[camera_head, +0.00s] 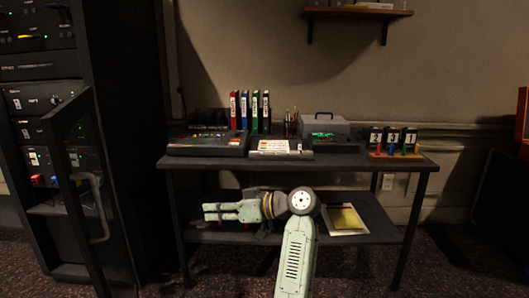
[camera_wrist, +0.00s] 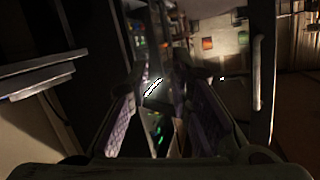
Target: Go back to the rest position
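My gripper (camera_head: 212,211) is pale green and points left in the head view. It is at the height of the desk's lower shelf, in front of it. In the wrist view my gripper (camera_wrist: 160,100) shows two fingers with purple pads, apart, with nothing held between them. The dark mixing desk (camera_head: 400,163) stands behind my arm. My arm hides part of its lower shelf (camera_head: 375,222).
On the desk are a mixer (camera_head: 207,145), several coloured binders (camera_head: 255,110), a grey-lidded box (camera_head: 324,128) and a numbered stand (camera_head: 392,140). A yellow pad (camera_head: 344,218) lies on the lower shelf. A dark rack (camera_head: 50,120) with an open door (camera_head: 78,195) stands left.

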